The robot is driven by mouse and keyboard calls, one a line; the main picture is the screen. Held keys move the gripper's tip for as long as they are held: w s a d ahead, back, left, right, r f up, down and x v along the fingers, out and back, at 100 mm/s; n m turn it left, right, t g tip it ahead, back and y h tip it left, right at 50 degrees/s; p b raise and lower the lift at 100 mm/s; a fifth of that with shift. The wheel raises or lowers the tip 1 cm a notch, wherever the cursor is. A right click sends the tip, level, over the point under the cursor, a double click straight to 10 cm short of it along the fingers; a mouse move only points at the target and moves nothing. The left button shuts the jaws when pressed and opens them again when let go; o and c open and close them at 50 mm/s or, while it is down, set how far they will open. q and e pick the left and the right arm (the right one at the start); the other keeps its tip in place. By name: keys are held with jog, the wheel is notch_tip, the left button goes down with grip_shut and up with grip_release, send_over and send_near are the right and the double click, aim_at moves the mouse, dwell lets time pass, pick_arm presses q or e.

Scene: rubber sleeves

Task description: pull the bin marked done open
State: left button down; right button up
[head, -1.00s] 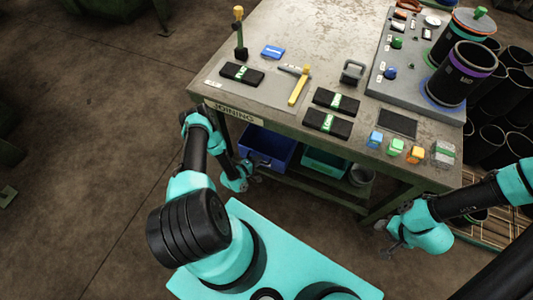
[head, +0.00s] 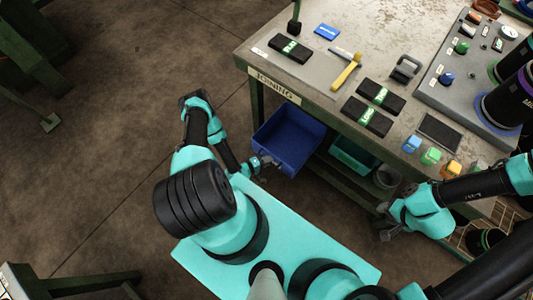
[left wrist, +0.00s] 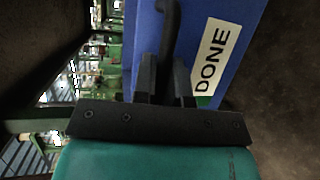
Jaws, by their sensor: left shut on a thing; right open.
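The blue bin (head: 301,162) sticks out from the shelf under the front edge of the workbench, its empty-looking inside showing in the head view. In the left wrist view its blue front (left wrist: 232,22) carries a white label (left wrist: 212,58) reading DONE and a dark bar handle (left wrist: 168,28). My left gripper (head: 266,160) is at the bin's front. In the left wrist view its fingers (left wrist: 166,85) are closed around the handle. My right gripper (head: 386,226) is open and empty, low in front of the bench at the right, away from the bin.
A teal bin (head: 352,155) and a grey bucket (head: 386,178) sit on the shelf right of the blue bin. The workbench (head: 312,78) above holds black sleeves, a yellow-handled tool and coloured blocks. Open floor (head: 120,140) lies to the left.

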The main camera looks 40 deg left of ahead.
pick_arm(q)
jog(key=c, duration=1.5)
grip_release()
jog(key=shift+o, duration=0.2)
jog(key=v, duration=1.7)
jog(key=shift+s, duration=0.15)
